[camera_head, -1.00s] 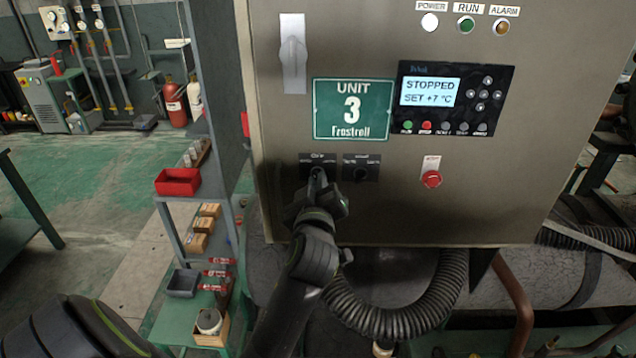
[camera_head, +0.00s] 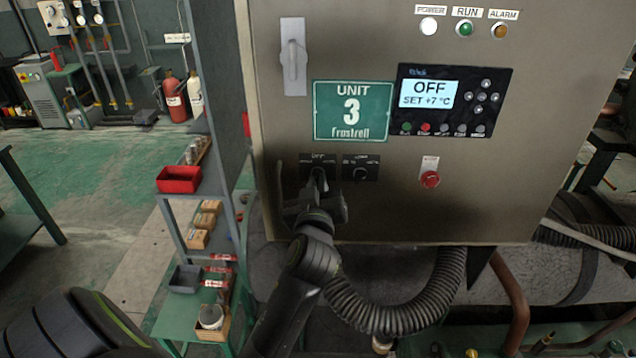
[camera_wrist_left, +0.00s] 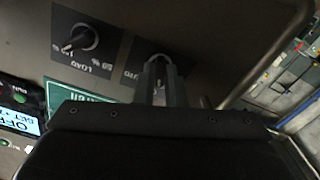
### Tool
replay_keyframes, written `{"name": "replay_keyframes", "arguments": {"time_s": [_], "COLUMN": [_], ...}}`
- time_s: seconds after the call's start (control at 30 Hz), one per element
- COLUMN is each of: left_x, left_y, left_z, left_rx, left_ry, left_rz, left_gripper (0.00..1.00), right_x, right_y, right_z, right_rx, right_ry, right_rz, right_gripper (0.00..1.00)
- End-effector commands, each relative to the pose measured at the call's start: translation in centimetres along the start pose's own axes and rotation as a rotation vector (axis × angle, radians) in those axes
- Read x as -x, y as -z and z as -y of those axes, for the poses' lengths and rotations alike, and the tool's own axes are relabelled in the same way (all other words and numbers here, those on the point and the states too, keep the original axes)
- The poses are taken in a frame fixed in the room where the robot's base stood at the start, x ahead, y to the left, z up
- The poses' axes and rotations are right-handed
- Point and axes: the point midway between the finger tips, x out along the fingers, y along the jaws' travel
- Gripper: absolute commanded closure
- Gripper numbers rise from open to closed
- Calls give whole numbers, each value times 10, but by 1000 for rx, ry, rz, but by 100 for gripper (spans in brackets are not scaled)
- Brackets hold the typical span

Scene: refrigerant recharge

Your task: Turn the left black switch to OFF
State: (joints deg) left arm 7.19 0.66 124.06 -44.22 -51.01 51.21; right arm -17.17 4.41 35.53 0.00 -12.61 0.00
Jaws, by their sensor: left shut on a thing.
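The left black switch (camera_head: 318,173) is on the front of the grey cabinet, below the green Unit 3 sign. My left gripper (camera_head: 318,182) is shut on its knob and covers most of it. In the left wrist view the gripper (camera_wrist_left: 158,88) reaches the switch plate (camera_wrist_left: 182,62), and the knob's exact angle is hard to tell. The right black switch (camera_head: 361,174), the load one, is just right of it and untouched. The display (camera_head: 429,93) reads OFF, SET +7 °C. My right gripper is not in view.
A red button (camera_head: 430,179) is to the right on the cabinet. A grey handle (camera_head: 293,58) is at upper left. A shelf with a red bin (camera_head: 178,180) stands left of the cabinet. A black corrugated hose (camera_head: 400,315) hangs below it.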

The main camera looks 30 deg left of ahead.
Motion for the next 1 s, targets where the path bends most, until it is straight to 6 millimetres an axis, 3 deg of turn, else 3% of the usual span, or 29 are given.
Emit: {"name": "replay_keyframes", "arguments": {"time_s": [0.2,0.57,0.77,0.8,0.9,1.0], "left_x": [0,0,0,0,0,0], "left_y": [3,2,4,3,2,1], "left_z": [0,0,0,0,0,0], "left_rx": [-117,-136,-227,-244,-239,-238], "left_ry": [0,0,1,1,0,0], "left_rz": [-4,-4,-3,-4,-4,-3], "left_gripper": [100,100,100,89,76,72], "right_x": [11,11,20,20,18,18], "right_y": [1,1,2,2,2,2], "right_z": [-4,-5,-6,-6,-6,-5], "right_rx": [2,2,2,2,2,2], "right_ry": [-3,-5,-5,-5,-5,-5], "right_rz": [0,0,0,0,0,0], "right_gripper": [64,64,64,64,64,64]}}
